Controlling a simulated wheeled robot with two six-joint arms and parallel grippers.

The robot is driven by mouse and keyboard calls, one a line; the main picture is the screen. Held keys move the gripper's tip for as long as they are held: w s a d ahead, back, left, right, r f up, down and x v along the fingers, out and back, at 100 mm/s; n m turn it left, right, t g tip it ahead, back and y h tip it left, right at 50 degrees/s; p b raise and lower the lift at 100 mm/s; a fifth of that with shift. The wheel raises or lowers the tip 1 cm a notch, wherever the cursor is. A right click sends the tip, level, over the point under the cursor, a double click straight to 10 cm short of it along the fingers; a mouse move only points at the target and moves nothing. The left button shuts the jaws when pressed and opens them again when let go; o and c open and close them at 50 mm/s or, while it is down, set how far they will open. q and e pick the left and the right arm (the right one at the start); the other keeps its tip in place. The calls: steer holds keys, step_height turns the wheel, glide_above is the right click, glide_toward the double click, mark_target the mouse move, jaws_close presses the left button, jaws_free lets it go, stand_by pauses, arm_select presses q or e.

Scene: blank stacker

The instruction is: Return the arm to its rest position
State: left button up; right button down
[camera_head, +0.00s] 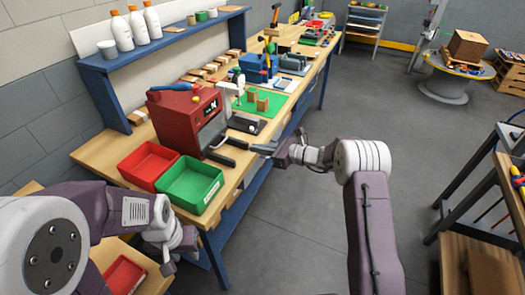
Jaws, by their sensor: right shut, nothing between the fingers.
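My right arm reaches in from the bottom right and bends left toward the workbench (132,154). My right gripper (254,148) is at the bench's front edge, right of the red machine (187,114) and its dark front parts. It looks shut, with nothing seen in it. I cannot tell whether its tips touch the machine's black handle (222,159). My left arm is folded low at the left. Its wrist end and left gripper (168,266) point down in front of the bench, below the green bin (190,183); the fingers are too hidden to read.
A red bin (147,165) stands beside the green one. A green mat (259,101) with wooden blocks lies behind the machine. A shelf (160,40) holds white bottles. A lower red bin (123,275) is near my left arm. Open floor (290,210) lies between bench and right-hand table.

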steer(key=shift+v, duration=1.05)
